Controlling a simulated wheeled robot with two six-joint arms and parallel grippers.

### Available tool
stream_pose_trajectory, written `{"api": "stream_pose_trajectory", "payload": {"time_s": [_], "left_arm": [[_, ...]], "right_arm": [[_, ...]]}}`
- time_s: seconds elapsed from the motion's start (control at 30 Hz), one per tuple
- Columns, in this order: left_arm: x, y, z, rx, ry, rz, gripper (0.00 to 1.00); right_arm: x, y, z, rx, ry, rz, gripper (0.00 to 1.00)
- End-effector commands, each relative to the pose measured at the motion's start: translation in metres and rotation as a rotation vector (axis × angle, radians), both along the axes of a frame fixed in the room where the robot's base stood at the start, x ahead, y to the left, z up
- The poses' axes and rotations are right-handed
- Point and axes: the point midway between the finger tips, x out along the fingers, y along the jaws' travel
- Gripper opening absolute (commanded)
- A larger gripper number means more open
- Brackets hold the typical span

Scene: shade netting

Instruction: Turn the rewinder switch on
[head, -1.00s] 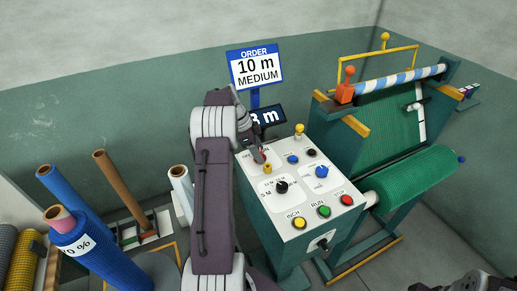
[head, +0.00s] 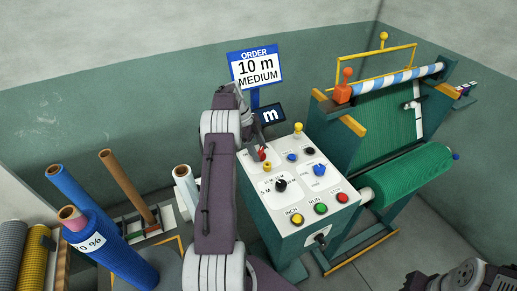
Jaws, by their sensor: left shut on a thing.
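The control panel (head: 291,225) is a white sloped top on a dark green cabinet. The red rewinder switch (head: 263,152) stands at its upper left, beside a small yellow knob (head: 266,167). My left gripper (head: 259,151) is at the red switch and shut on it; its fingers and arm hide part of the switch and its label. I cannot read the switch's position clearly. Part of my right arm shows at the bottom right, but its gripper does not.
The panel also has black selector (head: 281,185), blue selector (head: 319,170), and yellow, green and red buttons along its front. A small display (head: 270,115) stands behind, partly hidden. The netting roll (head: 410,178) is to the right; blue rolls (head: 85,205) are at left.

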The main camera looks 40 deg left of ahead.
Motion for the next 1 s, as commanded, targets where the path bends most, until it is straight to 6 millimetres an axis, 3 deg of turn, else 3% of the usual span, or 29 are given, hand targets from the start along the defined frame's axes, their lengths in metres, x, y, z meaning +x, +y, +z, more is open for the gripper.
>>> {"api": "stream_pose_trajectory", "payload": {"time_s": [0.23, 0.27, 0.3, 0.33, 0.67, 0.77, 1.0], "left_arm": [[0.001, 0.0, 0.001, 0.002, -0.004, -0.003, 0.14], [0.001, 0.0, 0.001, 0.002, -0.004, -0.003, 0.63], [0.001, 0.0, 0.001, 0.002, -0.004, -0.003, 0.74], [0.001, 0.0, 0.001, 0.002, -0.003, -0.003, 0.76], [0.0, 0.001, 0.003, 0.002, -0.002, -0.001, 0.76], [-0.001, 0.006, 0.014, 0.002, -0.004, 0.0, 0.76], [-0.006, 0.024, 0.062, 0.003, -0.005, 0.0, 0.76]], "right_arm": [[0.0, 0.0, 0.0, 0.0, 0.0, 0.0, 0.36], [0.0, 0.0, 0.0, 0.0, 0.0, 0.0, 0.36], [0.0, 0.0, 0.0, 0.0, 0.0, 0.0, 0.36], [0.0, 0.0, 0.0, 0.0, 0.0, 0.0, 0.36], [0.0, 0.0, -0.001, 0.0, 0.0, 0.0, 0.36], [0.0, 0.0, -0.003, 0.0, 0.0, 0.0, 0.36], [0.0, 0.0, 0.005, 0.0, 0.0, 0.0, 0.36]]}}
